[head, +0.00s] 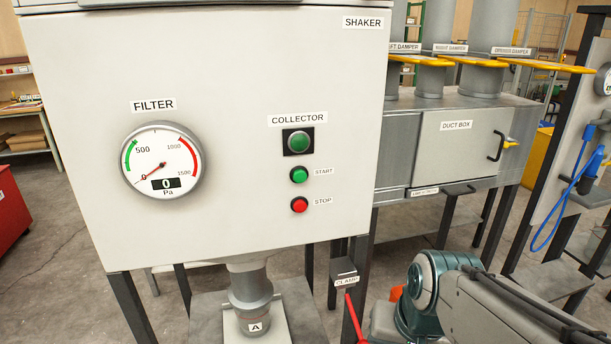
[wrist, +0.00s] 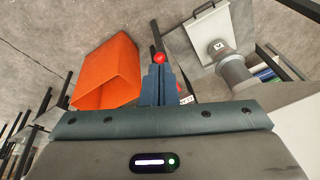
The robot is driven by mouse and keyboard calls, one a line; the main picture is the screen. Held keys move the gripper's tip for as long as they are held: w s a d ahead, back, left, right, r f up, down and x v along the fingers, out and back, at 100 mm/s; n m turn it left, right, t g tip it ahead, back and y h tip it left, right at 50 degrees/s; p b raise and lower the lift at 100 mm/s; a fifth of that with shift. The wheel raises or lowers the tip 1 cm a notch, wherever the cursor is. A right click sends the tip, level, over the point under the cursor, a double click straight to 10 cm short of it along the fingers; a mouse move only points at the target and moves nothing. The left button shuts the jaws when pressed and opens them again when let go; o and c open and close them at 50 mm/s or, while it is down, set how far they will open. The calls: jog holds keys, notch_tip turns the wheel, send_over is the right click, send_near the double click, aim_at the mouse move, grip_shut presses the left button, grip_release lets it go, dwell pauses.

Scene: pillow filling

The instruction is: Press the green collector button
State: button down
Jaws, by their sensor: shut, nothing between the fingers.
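The white cabinet front (head: 90,70) faces me in the head view. Under its COLLECTOR label is a large green round lamp or button (head: 298,141) in a black square frame. Below it are a smaller green button (head: 299,175) labelled START and a red button (head: 299,205) labelled STOP. My arm shows at the lower right of the head view, below and right of these buttons, apart from the panel. My gripper (wrist: 157,72) shows in the wrist view with its fingers together and empty, pointing over the floor area. The buttons are not in the wrist view.
A FILTER gauge (head: 162,163) reads 0 Pa. Below the cabinet are a spout (head: 250,288) and a red lever (head: 355,318) near the CLAMP label. An orange open box (wrist: 108,72) is beside my fingers in the wrist view. The duct box (head: 455,145) stands right.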

aim_at(300, 176)
jog(key=w+a+r+m+t+y+p, duration=0.2)
jog(key=w+a+r+m, duration=0.4)
jog(key=w+m, duration=0.3)
jog(key=w+a+r+m+t+y+p, duration=0.2)
jog(key=w+a+r+m+y+p, duration=0.2)
jog(key=m, duration=1.3)
jog(key=shift+w+a+r+y, duration=0.9)
jog(key=shift+w+r+y, duration=0.6)
jog(key=shift+w+r, duration=1.3)
jog(key=shift+w+f, duration=0.2)
jog(key=shift+w+a, duration=0.4)
jog(key=shift+w, duration=1)
jog(key=shift+w+a, duration=0.45)
jog(key=shift+w, duration=0.95)
jog(key=shift+w+a, duration=0.4)
jog(key=shift+w, duration=1)
jog(key=shift+p, duration=0.3)
jog(key=shift+w+a, duration=0.1)
jog(key=shift+w, duration=0.25)
